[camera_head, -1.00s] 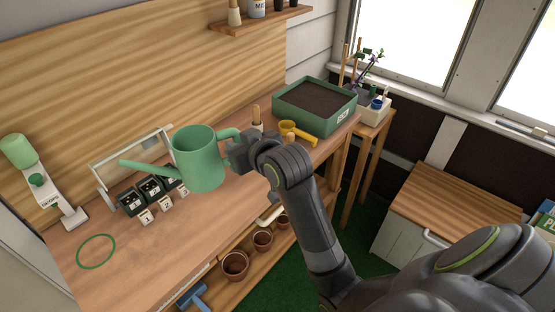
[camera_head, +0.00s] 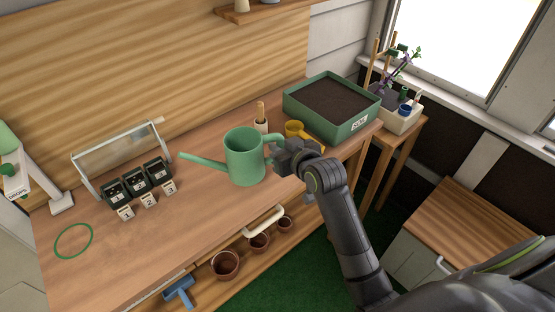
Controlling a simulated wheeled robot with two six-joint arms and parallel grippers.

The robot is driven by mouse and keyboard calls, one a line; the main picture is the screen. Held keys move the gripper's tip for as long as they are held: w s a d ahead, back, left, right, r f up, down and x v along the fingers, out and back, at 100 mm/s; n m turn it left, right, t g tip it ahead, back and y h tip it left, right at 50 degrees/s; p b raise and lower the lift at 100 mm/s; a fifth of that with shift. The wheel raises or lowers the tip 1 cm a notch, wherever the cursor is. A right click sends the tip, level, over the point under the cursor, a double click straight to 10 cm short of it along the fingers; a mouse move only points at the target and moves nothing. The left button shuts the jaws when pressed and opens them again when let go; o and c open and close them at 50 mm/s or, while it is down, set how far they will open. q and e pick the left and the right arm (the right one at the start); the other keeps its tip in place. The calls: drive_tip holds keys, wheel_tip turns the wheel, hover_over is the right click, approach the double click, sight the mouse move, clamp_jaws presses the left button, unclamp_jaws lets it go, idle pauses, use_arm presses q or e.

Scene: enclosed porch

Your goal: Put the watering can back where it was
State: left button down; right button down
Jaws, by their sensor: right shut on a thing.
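The green watering can (camera_head: 245,160) is upright over the middle of the wooden bench (camera_head: 110,250), its spout pointing left. My right gripper (camera_head: 281,155) is shut on the can's handle, at its right side. Whether the can's base touches the bench or hangs just above it, I cannot tell. A thin green ring (camera_head: 73,241) lies flat on the bench at the far left, apart from the can. My left gripper is not in view.
Several black pots (camera_head: 137,182) with number tags stand left of the can by a wire frame (camera_head: 120,146). A green soil tray (camera_head: 333,105) and a yellow scoop (camera_head: 297,129) lie behind right. Bench between ring and can is mostly clear.

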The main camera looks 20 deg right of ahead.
drive_tip(key=shift+d+f, duration=0.1)
drive_tip(key=shift+f, duration=2)
drive_tip(key=shift+f, duration=0.1)
drive_tip(key=c, duration=1.8)
unclamp_jaws()
drive_tip(key=shift+f, duration=0.15)
drive_tip(key=o, duration=0.5)
drive_tip(key=shift+r, duration=0.25)
drive_tip(key=shift+s, duration=0.25)
drive_tip(key=b+v, duration=0.1)
drive_tip(key=v, duration=1)
drive_tip(key=shift+s, duration=0.25)
